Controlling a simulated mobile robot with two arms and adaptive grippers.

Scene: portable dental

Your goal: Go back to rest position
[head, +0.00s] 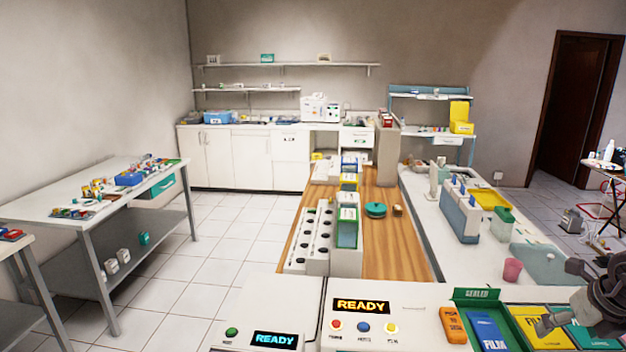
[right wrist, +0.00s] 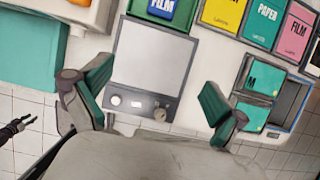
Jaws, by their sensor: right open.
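My right gripper (head: 566,300) is at the right edge of the head view, above the front counter with the colored packets. In the right wrist view my right gripper (right wrist: 158,103) has its two green-padded fingers wide apart with nothing held between them. A light-topped device (right wrist: 150,60) with a grey control strip lies beyond the fingers; I see no contact. A small dark claw-like shape (right wrist: 18,128) at the left edge of that view looks like my left gripper, too small to read. The left arm does not show in the head view.
Near the right gripper are a green tray marked SEALED (head: 478,294), an orange item (head: 453,325) and a blue FILM packet (head: 487,331). Two machines show READY screens (head: 361,306). A pink cup (head: 512,270) stands behind. Tiled floor (head: 200,270) is free at left.

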